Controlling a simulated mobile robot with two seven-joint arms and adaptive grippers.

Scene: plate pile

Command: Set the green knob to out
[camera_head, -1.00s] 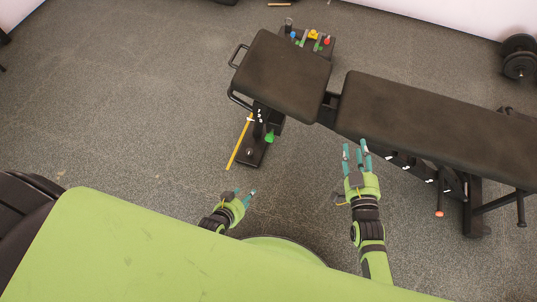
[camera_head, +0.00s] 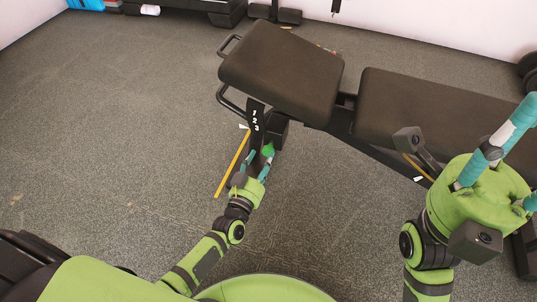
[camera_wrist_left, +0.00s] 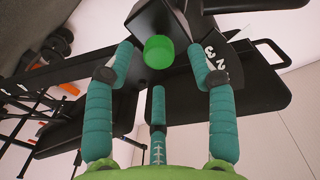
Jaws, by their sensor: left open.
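The green knob (camera_head: 267,149) sits low on the black post under the left end of the bench, just below a black plate with white numbers 1, 2, 3 (camera_head: 254,120). It shows large in the left wrist view (camera_wrist_left: 159,52) as a bright green cylinder on a black block. My left gripper (camera_head: 258,163) is open, its teal fingers pointing at the knob. In the wrist view two fingertips stand on either side of the knob and a third below it, with no clear contact.
The black padded bench (camera_head: 285,70) stands above the knob, its second pad (camera_head: 430,110) running right. A yellow bar (camera_head: 232,165) lies left of the post. Grey floor (camera_head: 110,130) to the left is clear. Black gym equipment (camera_head: 210,8) stands along the back wall.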

